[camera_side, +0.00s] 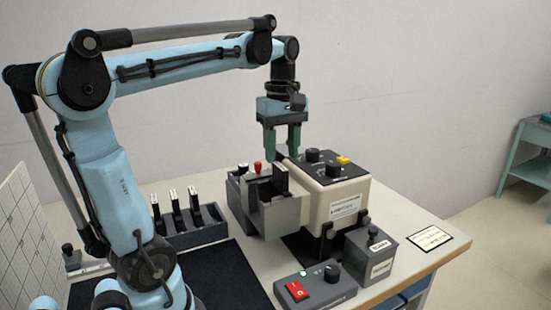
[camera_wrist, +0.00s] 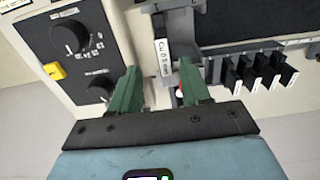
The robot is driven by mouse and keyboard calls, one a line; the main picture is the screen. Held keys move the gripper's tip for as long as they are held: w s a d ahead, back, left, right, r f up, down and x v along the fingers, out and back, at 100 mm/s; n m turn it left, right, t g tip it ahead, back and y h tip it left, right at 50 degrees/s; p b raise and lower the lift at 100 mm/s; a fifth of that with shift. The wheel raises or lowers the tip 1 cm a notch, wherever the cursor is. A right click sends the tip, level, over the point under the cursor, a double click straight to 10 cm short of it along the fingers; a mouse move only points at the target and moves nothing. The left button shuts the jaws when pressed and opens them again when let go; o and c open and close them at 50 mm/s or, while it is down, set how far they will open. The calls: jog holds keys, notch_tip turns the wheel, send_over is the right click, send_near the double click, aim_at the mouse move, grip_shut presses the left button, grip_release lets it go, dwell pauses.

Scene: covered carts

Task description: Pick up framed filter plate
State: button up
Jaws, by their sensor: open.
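My gripper (camera_side: 283,156) is open and empty, pointing down with its green fingers above the beige device's front. Below it, a dark upright plate (camera_side: 281,178) stands in the grey holder (camera_side: 283,212) on the front of the device. In the wrist view a white label (camera_wrist: 163,52) reading roughly "CU 0.5 mm" shows between the fingertips (camera_wrist: 160,68). Several black plates with white labels (camera_side: 175,203) stand in a dark rack (camera_side: 200,233) to the left; they also show at right in the wrist view (camera_wrist: 262,74). I cannot tell which is the framed filter plate.
The beige device (camera_side: 333,195) has black knobs and a yellow button on top. A red-knobbed part (camera_side: 257,168) stands beside the holder. A control box with a red switch (camera_side: 297,290) and a small grey box (camera_side: 372,257) stand in front. A black mat (camera_side: 225,272) lies clear.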

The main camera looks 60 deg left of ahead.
aim_at(280, 166)
jog(key=shift+s+d+f, duration=0.1)
jog(key=shift+s+f, duration=0.05)
jog(key=shift+f, duration=1.3)
jog(key=shift+s+d+f, duration=0.1)
jog(key=shift+s+f, duration=0.05)
jog(key=shift+f, duration=1.3)
grip_shut()
